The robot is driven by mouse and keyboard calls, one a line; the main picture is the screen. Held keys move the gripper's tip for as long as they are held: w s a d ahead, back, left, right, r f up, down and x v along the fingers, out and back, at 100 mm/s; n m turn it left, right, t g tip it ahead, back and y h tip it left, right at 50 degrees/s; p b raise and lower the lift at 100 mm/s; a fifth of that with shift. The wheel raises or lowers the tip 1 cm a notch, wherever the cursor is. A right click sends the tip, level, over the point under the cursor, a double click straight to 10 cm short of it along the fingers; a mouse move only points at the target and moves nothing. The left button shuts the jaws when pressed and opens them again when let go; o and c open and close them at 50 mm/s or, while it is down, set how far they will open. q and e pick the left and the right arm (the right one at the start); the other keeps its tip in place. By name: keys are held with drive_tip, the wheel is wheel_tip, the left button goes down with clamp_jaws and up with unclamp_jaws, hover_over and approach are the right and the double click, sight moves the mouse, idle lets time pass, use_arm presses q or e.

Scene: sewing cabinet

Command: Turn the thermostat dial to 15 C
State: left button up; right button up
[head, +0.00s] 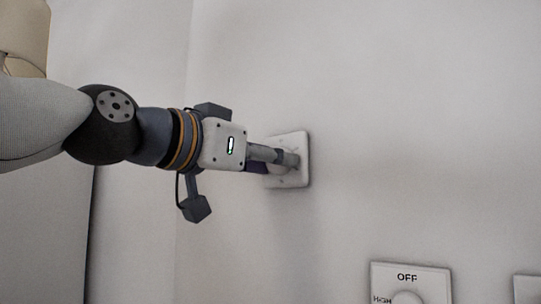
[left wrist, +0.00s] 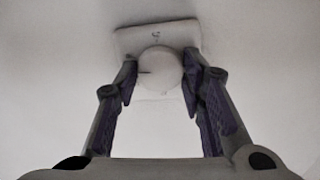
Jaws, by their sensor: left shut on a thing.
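A white square plate (head: 302,146) is mounted on the wall, and my left gripper (head: 284,160) reaches it from the left. In the left wrist view the plate (left wrist: 127,40) carries a round, pale dial (left wrist: 162,66). A short dark line on the dial points to the picture's left. A small dark mark at the plate's top is too blurred to read. The two fingers of my left gripper (left wrist: 160,78) are at the two sides of the dial and shut on it. In the head view the fingers mostly hide the dial. My right gripper is not in view.
A second wall plate (head: 430,276) marked OFF and HIGH, with a round knob (head: 407,298), is at the lower right in the head view. Part of another plate (head: 527,288) shows at the right edge. The wall around the gripped dial is bare.

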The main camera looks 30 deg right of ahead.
use_arm(q)
drive_tip(key=n, duration=0.7)
idle(0.6)
drive_tip(key=o, duration=1.2)
drive_tip(key=shift+a, duration=0.15)
drive_tip(key=v, duration=1.1)
drive_tip(key=shift+s+a, duration=0.2)
drive_tip(key=shift+a, duration=0.15)
